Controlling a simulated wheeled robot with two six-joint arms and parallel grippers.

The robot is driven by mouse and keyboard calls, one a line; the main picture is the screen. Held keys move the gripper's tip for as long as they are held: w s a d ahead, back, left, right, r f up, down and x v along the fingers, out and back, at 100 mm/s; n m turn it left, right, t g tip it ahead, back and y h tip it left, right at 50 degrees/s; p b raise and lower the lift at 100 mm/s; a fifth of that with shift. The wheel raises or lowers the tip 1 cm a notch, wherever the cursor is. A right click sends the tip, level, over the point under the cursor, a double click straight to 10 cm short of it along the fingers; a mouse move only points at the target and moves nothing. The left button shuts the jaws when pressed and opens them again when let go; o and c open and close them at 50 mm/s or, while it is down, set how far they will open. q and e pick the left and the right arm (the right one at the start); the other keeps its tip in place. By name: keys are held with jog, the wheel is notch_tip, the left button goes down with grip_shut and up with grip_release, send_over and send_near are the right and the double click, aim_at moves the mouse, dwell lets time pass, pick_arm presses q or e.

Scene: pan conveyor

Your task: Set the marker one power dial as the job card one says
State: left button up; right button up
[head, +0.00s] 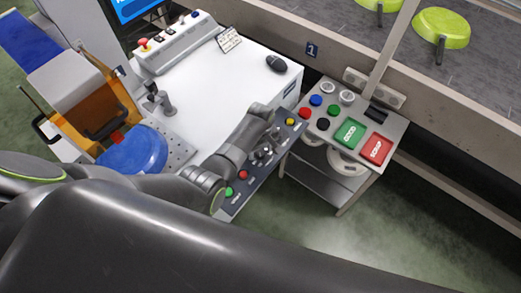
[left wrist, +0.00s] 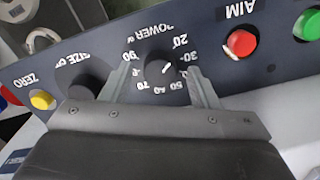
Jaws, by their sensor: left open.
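The black power dial (left wrist: 160,68) sits on the dark marker panel (left wrist: 215,75), under the upside-down word POWER in the left wrist view. Its white line points to the upper right there, roughly toward 20 to 30. My left gripper (left wrist: 162,80) is open, with one finger on each side of the dial; I cannot tell whether they touch it. In the head view my left gripper (head: 266,150) is over the panel's middle and covers most of the dial. A small printed card (head: 229,39) stands on the white cabinet; its text is too small to read. My right gripper is out of view.
Beside the dial are the black size dial (left wrist: 88,78), yellow zero button (left wrist: 42,100), red aim button (left wrist: 240,44) and a green button (left wrist: 307,25). A button stand (head: 335,128) is right of the panel.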

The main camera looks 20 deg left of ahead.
pick_arm(q)
jog(key=shift+f, duration=0.15)
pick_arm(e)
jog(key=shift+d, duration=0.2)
pick_arm(q)
jog(key=c, duration=1)
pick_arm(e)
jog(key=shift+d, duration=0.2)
pick_arm(q)
jog(key=shift+m, duration=0.3)
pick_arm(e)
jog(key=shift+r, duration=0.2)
